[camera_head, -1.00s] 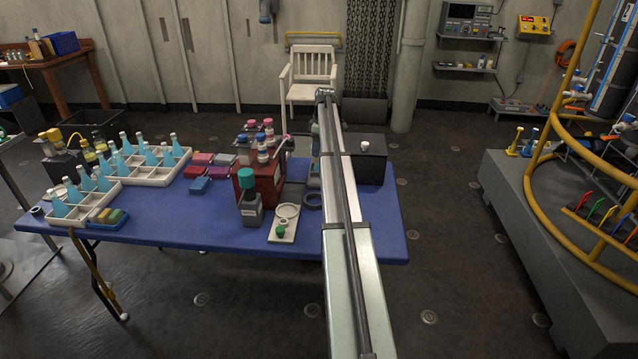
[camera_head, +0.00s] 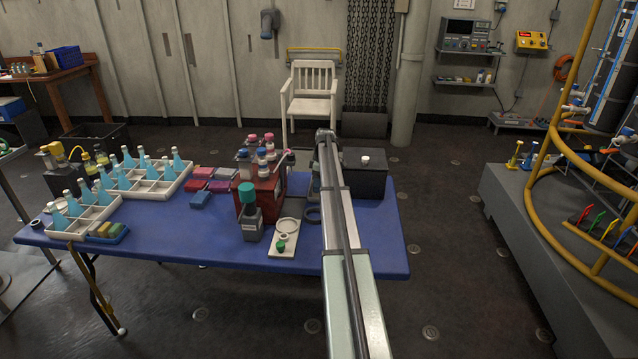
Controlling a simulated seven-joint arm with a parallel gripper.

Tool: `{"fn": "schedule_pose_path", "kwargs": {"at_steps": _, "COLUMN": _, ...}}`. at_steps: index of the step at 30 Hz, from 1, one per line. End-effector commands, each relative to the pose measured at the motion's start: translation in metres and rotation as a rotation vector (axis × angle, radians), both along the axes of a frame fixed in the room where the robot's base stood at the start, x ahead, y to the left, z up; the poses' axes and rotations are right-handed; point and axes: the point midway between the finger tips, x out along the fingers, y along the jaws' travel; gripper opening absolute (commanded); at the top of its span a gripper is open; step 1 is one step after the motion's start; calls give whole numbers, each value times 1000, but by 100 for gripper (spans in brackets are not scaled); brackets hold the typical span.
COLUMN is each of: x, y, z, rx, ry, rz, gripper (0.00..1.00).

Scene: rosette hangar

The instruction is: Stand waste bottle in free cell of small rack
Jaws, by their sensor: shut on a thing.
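My arm (camera_head: 345,225) reaches over the right part of the blue table (camera_head: 370,262); its far end bends down and hides my gripper, so jaws and anything in them do not show. The smaller white rack (camera_head: 78,233) at the table's left holds several light-blue bottles (camera_head: 57,218), and some front cells look empty. A larger white rack (camera_head: 150,190) with similar bottles stands behind it. A grey bottle with a teal cap (camera_head: 251,222) stands mid-table before a red carrier (camera_head: 272,192) of capped bottles. I cannot tell which bottle is the waste bottle.
A black box with a white knob (camera_head: 362,178) stands right of my arm. A white tray with rings (camera_head: 284,238) lies near the front edge. Coloured blocks (camera_head: 200,199) lie between racks and carrier; sponges (camera_head: 106,232) sit by the small rack. The table's right front is clear.

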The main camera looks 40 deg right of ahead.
Motion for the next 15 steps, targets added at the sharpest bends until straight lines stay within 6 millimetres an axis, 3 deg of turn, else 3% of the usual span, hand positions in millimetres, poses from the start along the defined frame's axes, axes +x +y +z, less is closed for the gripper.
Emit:
{"fn": "schedule_pose_path", "kwargs": {"at_steps": 11, "x": 0, "y": 0, "z": -3, "rx": 0, "ry": 0, "rz": 0, "gripper": 34}}
{"fn": "schedule_pose_path", "kwargs": {"at_steps": 12, "x": 0, "y": 0, "z": -4, "rx": 0, "ry": 0, "rz": 0, "gripper": 68}}
{"fn": "schedule_pose_path", "kwargs": {"at_steps": 15, "x": 0, "y": 0, "z": -4, "rx": 0, "ry": 0, "rz": 0, "gripper": 77}}
